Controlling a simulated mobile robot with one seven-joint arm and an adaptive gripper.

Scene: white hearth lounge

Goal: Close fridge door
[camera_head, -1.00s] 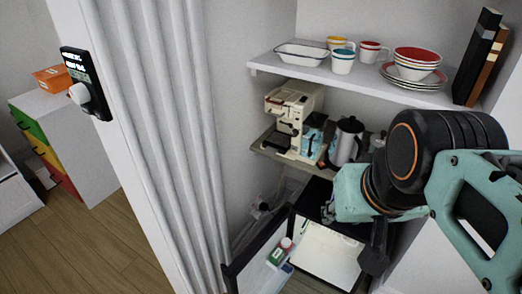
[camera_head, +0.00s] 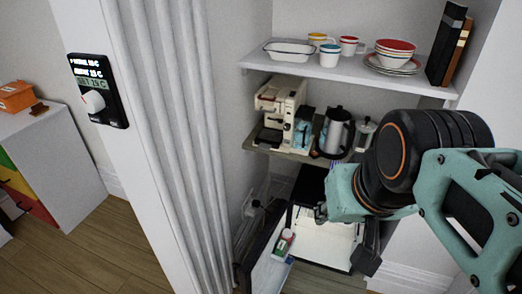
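The small black fridge (camera_head: 311,184) stands low in the alcove, under the shelves, with its bright white inside showing. Its door (camera_head: 262,274) is open and swings out toward the front left. A small red, white and green container (camera_head: 284,242) sits on the inner side of the door. My arm reaches in from the right, and its teal wrist covers part of the fridge's right side. My gripper (camera_head: 345,240) hangs below the wrist in front of the fridge opening. Its fingers are dark and partly hidden, and I cannot tell whether they touch anything.
A middle shelf (camera_head: 262,146) above the fridge holds a coffee machine and a kettle. The top shelf (camera_head: 300,68) holds dishes, cups and books. A ribbed white panel (camera_head: 170,120) and a wall control (camera_head: 97,92) stand at left. Wood floor (camera_head: 95,250) is clear there.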

